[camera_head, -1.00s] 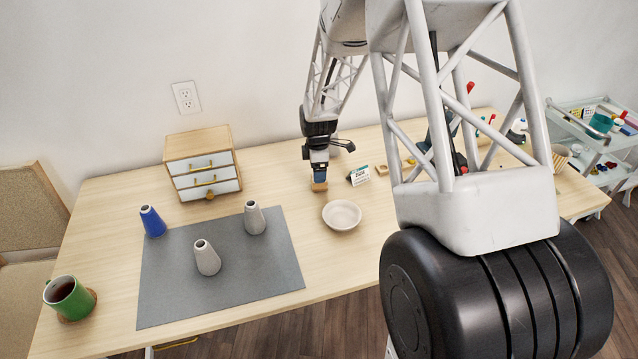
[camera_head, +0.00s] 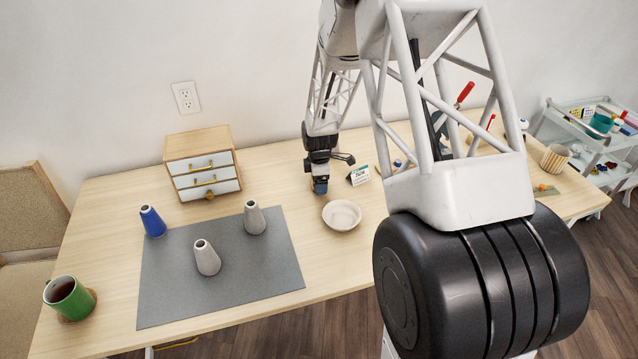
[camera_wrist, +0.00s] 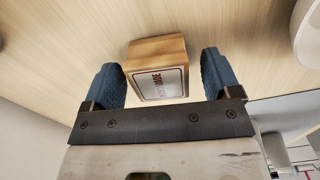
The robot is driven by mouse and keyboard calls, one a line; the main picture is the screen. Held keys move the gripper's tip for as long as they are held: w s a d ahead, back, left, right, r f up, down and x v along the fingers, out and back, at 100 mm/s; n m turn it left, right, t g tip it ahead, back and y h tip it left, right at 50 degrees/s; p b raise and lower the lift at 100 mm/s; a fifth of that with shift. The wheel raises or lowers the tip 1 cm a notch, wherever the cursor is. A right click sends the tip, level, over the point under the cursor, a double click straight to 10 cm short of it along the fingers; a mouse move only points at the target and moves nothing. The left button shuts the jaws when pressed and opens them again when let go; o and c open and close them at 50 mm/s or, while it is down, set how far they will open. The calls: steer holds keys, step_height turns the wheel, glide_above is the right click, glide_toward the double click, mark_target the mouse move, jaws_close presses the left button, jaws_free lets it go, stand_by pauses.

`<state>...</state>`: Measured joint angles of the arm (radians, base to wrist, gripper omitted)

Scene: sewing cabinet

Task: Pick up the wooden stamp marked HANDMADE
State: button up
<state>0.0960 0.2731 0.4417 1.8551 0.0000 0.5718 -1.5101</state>
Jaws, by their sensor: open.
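The wooden stamp (camera_wrist: 158,70) is a small light-wood block with a white label that ends in "MADE"; the rest of the lettering is hard to read. In the wrist view it stands on the table between the two blue fingertips of my gripper (camera_wrist: 161,78). The fingers are apart, with a gap on each side of the block.
A white bowl (camera_head: 342,214) is close by at the lower right of my gripper, and a small printed card (camera_head: 359,176) stands to its right. The table between box and gripper is clear.

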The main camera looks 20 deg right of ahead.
steer(key=shift+f, duration=0.25)
steer(key=shift+c, duration=0.5)
steer(key=c, duration=0.9)
steer(key=shift+r, duration=0.15)
steer(key=shift+r, duration=4.9)
